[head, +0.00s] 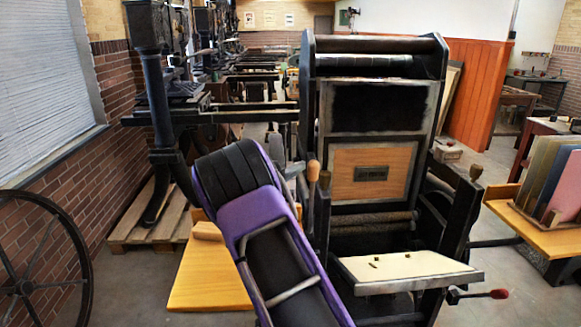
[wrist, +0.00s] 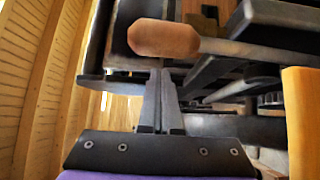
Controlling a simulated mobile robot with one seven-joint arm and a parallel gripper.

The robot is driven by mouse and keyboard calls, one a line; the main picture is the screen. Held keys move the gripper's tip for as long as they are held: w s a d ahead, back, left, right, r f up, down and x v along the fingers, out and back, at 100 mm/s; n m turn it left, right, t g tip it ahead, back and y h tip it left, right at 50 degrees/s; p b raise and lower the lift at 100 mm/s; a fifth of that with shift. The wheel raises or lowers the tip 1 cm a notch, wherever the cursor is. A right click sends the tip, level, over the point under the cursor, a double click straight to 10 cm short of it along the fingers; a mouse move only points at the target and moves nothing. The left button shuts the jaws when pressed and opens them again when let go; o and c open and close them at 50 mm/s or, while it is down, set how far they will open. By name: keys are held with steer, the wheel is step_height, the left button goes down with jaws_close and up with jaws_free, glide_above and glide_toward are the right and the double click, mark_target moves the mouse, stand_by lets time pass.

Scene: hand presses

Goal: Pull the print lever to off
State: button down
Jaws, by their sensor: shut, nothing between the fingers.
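A wooden-handled lever (head: 313,172) stands at the left side of the black hand press (head: 434,62). Its rounded wooden grip (wrist: 165,38) lies across the upper part of the wrist view, on a metal rod running right. I take it for the print lever; no label shows. My gripper (head: 292,169) is just left of this handle in the head view, partly hidden by my purple arm. In the wrist view, my gripper (wrist: 161,75) is shut and empty, its fingertips just below the handle in the picture. I cannot tell whether they touch it.
A cream board (head: 410,267) juts from the front. A wooden shelf (head: 205,280) is left of my arm, and a spoked wheel (head: 80,250) is far left.

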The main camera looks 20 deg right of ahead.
steer(key=shift+s+d, duration=0.25)
steer(key=shift+s, duration=0.5)
steer(key=shift+f, duration=0.15)
